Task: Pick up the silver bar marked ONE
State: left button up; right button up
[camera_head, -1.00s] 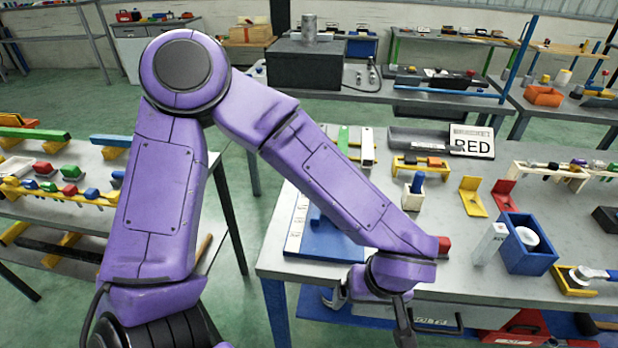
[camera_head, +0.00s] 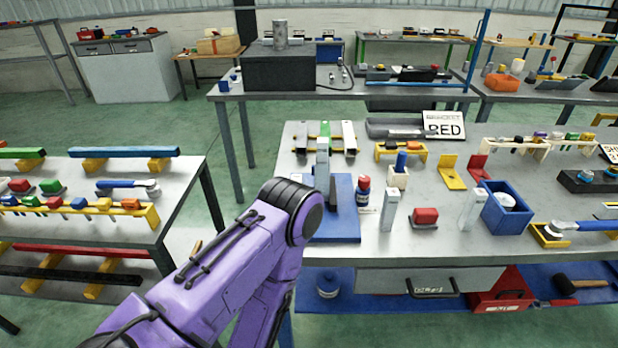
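Two upright silver bars stand on the near workbench (camera_head: 560,190): a left one (camera_head: 390,210) and a right one (camera_head: 471,210) beside a blue box (camera_head: 506,212). A silver bar (camera_head: 303,138) and another (camera_head: 349,138) lie on a yellow rack, with a green bar between them. Any marking ONE is too small to read. My purple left arm reaches up from the bottom, its elbow at the bench's front left edge. Its forearm folds back down and its gripper is out of view. My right gripper is not in view.
A blue base with a grey upright (camera_head: 322,168) stands behind my elbow. A red-capped bottle (camera_head: 363,192) and a red block (camera_head: 425,216) are near the left upright bar. A second table (camera_head: 110,230) stands left, with green floor between.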

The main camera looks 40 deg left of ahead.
aim_at(323, 143)
jog(key=u, duration=0.05)
jog(key=k, duration=0.55)
jog(key=z, duration=0.45)
jog(key=i, duration=1.45)
jog(key=u, duration=2.05)
